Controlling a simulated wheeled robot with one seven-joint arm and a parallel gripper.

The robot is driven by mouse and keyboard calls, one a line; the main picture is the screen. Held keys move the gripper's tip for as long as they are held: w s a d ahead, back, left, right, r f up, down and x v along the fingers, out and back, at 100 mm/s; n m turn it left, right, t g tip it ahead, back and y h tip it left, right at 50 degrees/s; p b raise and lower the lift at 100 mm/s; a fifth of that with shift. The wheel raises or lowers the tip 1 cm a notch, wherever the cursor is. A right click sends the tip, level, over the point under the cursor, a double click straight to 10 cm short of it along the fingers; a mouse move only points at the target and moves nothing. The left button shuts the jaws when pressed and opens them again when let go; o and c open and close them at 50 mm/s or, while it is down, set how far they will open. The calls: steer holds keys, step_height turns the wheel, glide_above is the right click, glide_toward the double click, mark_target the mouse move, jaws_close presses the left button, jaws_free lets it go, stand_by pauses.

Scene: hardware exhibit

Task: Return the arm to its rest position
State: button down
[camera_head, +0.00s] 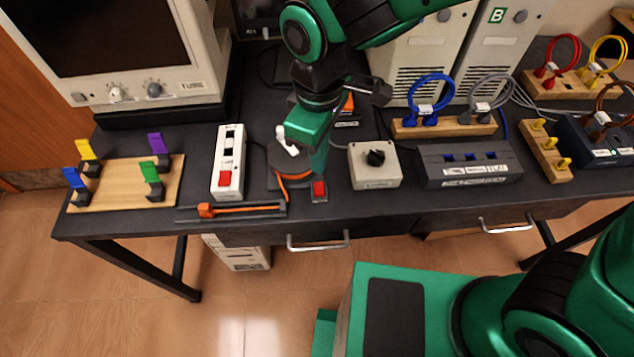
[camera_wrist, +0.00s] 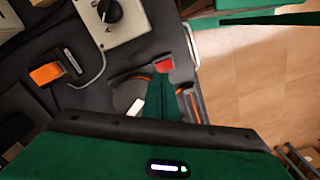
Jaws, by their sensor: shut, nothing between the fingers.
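My gripper (camera_head: 318,160) hangs from my green and black arm over the middle of the desk, pointing down. Its fingers are together with nothing seen between them. In the head view it is above a dark round-based item with a white lever (camera_head: 286,140), partly hidden behind the gripper. In the wrist view the green fingers (camera_wrist: 163,97) reach toward the desk beside a red-ended part (camera_wrist: 164,65). I cannot tell from these views whether the fingertips touch anything.
A grey box with a black knob (camera_head: 375,165) stands just right of my gripper. A white strip with a red switch (camera_head: 228,165) and an orange-handled tool (camera_head: 240,209) lie left. The monitor (camera_head: 140,85) and beige computer cases (camera_head: 425,55) stand behind. Floor lies open before the desk (camera_head: 480,218).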

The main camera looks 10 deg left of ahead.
steer(key=shift+r, duration=0.7)
steer(key=w+d+r+m, duration=0.1)
steer(key=w+d+m, duration=0.15)
steer(key=d, duration=0.65)
steer(key=w+d+r+m, duration=0.2)
steer(key=d+m, duration=0.2)
steer(key=d, duration=0.6)
steer(key=w+d+r+m, duration=0.1)
steer(key=w+d+m, duration=0.25)
steer(key=d, duration=0.55)
steer(key=s+d+m, duration=1.1)
steer(key=s+d, duration=0.3)
steer(key=d, duration=0.4)
steer(key=shift+s+d+r, duration=0.25)
steer(key=shift+s+r, duration=0.15)
steer(key=shift+w, duration=0.1)
